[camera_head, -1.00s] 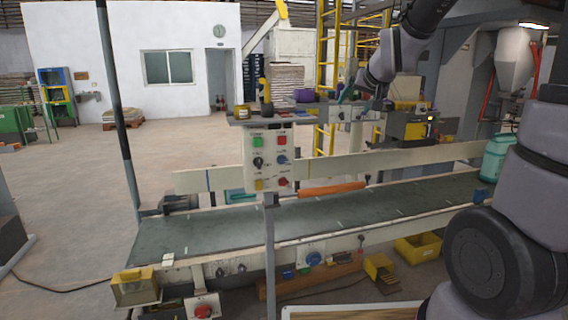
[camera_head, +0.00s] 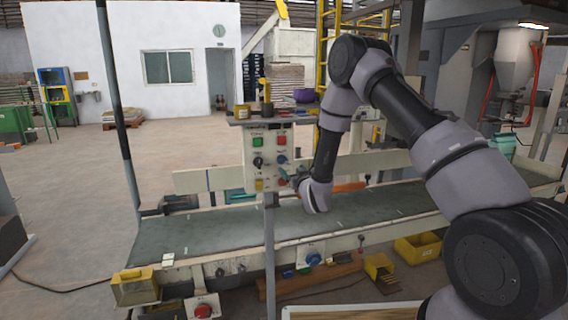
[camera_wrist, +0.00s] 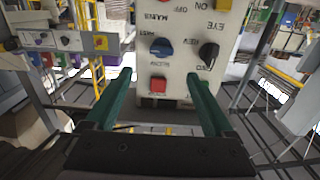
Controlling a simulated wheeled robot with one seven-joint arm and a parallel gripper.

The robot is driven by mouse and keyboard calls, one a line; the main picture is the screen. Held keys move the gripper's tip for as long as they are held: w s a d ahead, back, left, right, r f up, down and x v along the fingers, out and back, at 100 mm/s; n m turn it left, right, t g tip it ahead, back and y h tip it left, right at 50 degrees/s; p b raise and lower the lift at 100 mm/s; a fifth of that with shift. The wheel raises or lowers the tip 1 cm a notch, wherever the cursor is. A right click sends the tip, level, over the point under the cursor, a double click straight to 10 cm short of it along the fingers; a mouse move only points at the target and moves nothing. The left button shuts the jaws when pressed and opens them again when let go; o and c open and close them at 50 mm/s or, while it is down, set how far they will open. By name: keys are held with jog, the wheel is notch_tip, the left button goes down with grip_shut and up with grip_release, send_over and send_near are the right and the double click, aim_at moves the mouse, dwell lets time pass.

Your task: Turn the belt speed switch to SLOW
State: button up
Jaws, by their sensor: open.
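The control panel (camera_head: 266,160) stands on a post by the belt and carries two rotary knobs. In the wrist view, where the panel appears upside down, there is a blue knob (camera_wrist: 160,47) and a black knob (camera_wrist: 208,52). The small labels are too blurred for me to tell for certain which is the belt speed switch or its setting. In the head view the gripper is by the panel's lower right side.
The conveyor belt (camera_head: 190,237) runs behind and below the panel. A shelf (camera_head: 275,121) with small items sits at the panel's top. A blue knob (camera_head: 313,259) and a red button (camera_head: 203,311) are on the conveyor's front. Open floor lies to the left.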

aim_at(283, 161)
jog(key=x, duration=1)
jog(key=shift+w+a+f, duration=0.15)
jog(key=shift+w+a, duration=0.05)
jog(key=shift+w, duration=0.15)
jog(key=c, duration=1.4)
